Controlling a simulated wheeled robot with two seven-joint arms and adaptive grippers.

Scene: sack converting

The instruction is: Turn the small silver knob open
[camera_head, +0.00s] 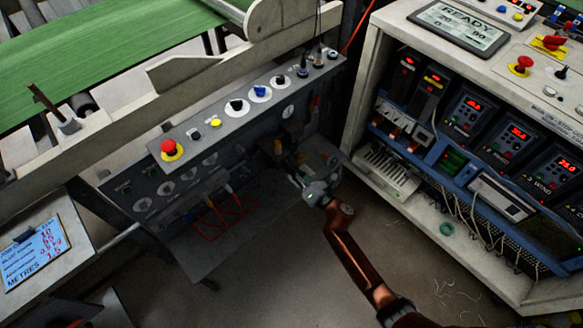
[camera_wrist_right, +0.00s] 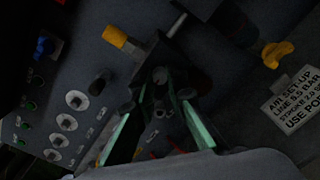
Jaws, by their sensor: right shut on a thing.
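My right gripper (camera_head: 296,178) reaches in from the lower right, low at the right end of the grey control panel (camera_head: 240,110). In the right wrist view my right gripper (camera_wrist_right: 161,98) has its two green-padded fingers drawn together at the tips. They close around a small, dark, round-ended part, the small silver knob (camera_wrist_right: 160,76), in front of the dark panel. The fingers hide most of the knob, and its turn angle cannot be read. In the head view it is too small and dark to make out. My left gripper is out of view.
Near the fingers in the right wrist view are a yellow-ended fitting (camera_wrist_right: 115,37), a black knob (camera_wrist_right: 100,82) and a yellow handle (camera_wrist_right: 276,54). A red mushroom button (camera_head: 168,147) sits on the panel top. A white cabinet (camera_head: 362,85) stands right; floor between is mostly clear.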

